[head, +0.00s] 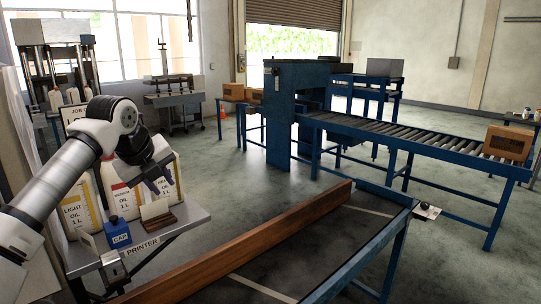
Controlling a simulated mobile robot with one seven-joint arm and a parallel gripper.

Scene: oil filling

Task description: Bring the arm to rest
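My arm comes in from the left edge of the head view, and my gripper (161,186) points down at a small shelf (190,222). The dark fingers are in front of the oil bottles, and I cannot tell whether they are apart or closed. No held thing is visible between them. A white bottle labelled light oil (76,208) stands at the left. A second white bottle, apparently labelled medium oil (122,194), stands beside it. A third white bottle (177,184) is partly hidden behind my gripper.
A blue box marked CAP (117,233) and a brown holder with a pale card (158,216) stand before the bottles. A wooden beam (250,238) borders the dark bench (300,255). A roller conveyor (420,142) carries a cardboard box (507,143). Open floor lies between.

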